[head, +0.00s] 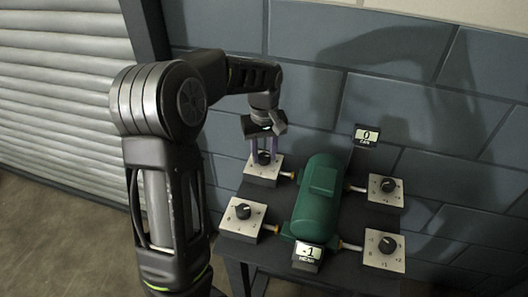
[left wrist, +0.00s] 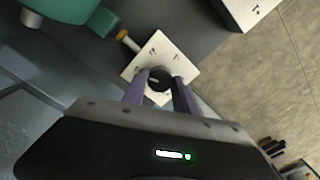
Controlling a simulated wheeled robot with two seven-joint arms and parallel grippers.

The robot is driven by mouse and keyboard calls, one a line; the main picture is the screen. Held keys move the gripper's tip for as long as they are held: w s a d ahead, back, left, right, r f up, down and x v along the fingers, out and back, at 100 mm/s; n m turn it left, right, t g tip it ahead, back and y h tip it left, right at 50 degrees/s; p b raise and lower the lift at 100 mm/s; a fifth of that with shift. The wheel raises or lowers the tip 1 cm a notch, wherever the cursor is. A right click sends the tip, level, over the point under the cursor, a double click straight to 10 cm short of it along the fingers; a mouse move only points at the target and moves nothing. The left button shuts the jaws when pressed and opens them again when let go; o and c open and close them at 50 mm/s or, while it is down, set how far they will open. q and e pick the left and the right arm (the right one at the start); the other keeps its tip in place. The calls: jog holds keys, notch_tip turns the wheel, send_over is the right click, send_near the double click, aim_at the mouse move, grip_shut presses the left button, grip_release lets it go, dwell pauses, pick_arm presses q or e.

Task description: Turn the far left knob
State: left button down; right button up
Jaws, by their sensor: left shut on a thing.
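The far left knob (left wrist: 158,82) is a small black knob on a square white plate (head: 261,171) at the back left of the green casing. My left gripper (head: 263,158) comes down on it from above, its purple fingers on either side of the knob. In the left wrist view the fingers (left wrist: 160,90) are shut on the knob. My right gripper is not in view.
The green casing (head: 317,205) lies in the middle of the dark table. Other knob plates stand at near left (head: 243,222), far right (head: 385,191) and near right (head: 384,251). A far display (head: 366,136) reads 0; a near display (head: 307,253) reads -1. A wall stands behind.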

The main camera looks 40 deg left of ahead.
aim_at(264, 156)
pick_arm(q)
jog(key=shift+n, duration=0.9)
jog(key=c, duration=1)
grip_release()
jog(key=shift+o, duration=0.2)
jog(key=shift+r, duration=0.1)
notch_tip(264, 156, up, 8)
jog(key=shift+f+b, duration=0.15)
jog(key=shift+b, duration=0.15)
jog(key=shift+f, duration=0.1)
